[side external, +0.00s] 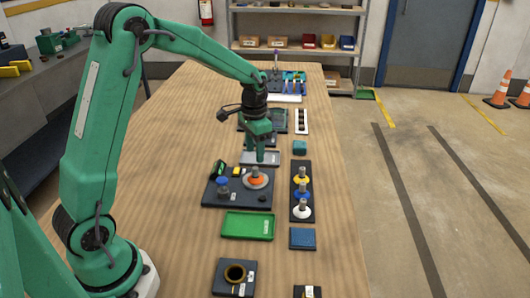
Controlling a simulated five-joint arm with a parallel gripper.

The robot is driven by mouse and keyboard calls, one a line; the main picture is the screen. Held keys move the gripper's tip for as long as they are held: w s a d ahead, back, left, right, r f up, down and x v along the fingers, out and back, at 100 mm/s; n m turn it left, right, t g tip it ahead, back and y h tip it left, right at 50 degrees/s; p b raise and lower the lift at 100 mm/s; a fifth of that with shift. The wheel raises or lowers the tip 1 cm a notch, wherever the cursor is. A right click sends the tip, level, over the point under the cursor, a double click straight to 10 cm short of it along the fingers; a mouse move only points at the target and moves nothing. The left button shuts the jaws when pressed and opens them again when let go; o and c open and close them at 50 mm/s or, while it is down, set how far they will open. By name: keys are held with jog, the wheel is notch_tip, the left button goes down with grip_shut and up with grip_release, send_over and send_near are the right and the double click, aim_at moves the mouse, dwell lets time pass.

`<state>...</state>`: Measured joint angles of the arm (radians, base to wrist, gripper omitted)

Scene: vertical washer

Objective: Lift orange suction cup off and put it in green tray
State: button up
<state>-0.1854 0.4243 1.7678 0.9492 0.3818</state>
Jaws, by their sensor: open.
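An orange ring-like piece, apparently the orange suction cup (257,181), sits around a grey post on a dark board, with a pale disc under it. The green tray (232,225) lies just in front of that board and looks empty. My gripper (261,156) points down with its jaws open and empty. In the picture it is above and slightly right of the orange cup, over a light grey plate (272,158). Its exact height is hard to tell.
A blue-topped post (222,187) stands left of the orange cup on the same board.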

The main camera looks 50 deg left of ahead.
aim_at(255, 168)
jog(key=shift+f, duration=3.7)
grip_shut()
jog(key=shift+r, duration=0.35)
jog(key=shift+r, duration=0.7)
jog(key=shift+r, duration=0.35)
jog(key=shift+r, duration=0.35)
